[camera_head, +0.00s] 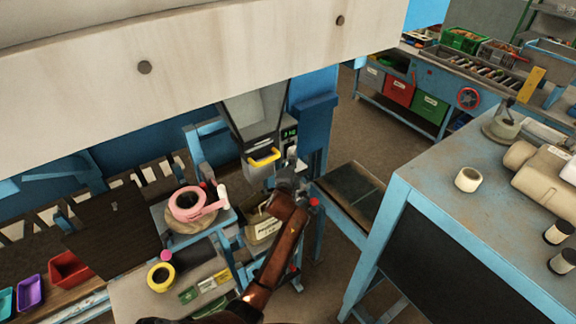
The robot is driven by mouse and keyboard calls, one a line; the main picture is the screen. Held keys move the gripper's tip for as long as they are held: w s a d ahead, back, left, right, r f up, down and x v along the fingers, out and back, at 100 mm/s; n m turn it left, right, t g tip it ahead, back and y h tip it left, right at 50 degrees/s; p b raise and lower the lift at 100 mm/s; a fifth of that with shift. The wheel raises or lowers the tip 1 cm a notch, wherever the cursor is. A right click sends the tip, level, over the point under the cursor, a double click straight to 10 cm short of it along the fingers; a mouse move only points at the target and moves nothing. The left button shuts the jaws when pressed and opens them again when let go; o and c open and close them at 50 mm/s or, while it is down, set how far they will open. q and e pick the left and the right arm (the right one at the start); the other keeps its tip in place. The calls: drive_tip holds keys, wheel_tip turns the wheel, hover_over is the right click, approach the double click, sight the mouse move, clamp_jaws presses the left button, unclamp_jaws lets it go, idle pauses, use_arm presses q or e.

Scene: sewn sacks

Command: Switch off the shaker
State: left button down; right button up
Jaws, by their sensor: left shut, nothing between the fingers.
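A grey control box with a green lit display (289,132) hangs on the blue post, right of a grey hopper spout (258,120) with a yellow handle (264,158). My left arm comes up from the bottom, and its gripper (291,168) is shut and empty just below the display. It covers the lower part of the box, so I cannot make out a shaker switch or tell whether it is touched. A tan labelled sack (262,229) stands under the spout. My right gripper is not in view.
A large pale panel (200,45) fills the top left. A blue-edged table (440,195) with a filled sack and thread spools stands close at the right. A low conveyor (350,195) lies between.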

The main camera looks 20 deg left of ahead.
use_arm(q)
drive_tip(key=s+d+b, duration=0.1)
drive_tip(key=s+d, duration=0.5)
drive_tip(key=s, duration=0.5)
drive_tip(key=shift+s+b, duration=0.35)
drive_tip(key=shift+b, duration=0.05)
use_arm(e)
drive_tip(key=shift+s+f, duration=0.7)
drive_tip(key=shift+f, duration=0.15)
use_arm(q)
drive_tip(key=shift+r, duration=0.1)
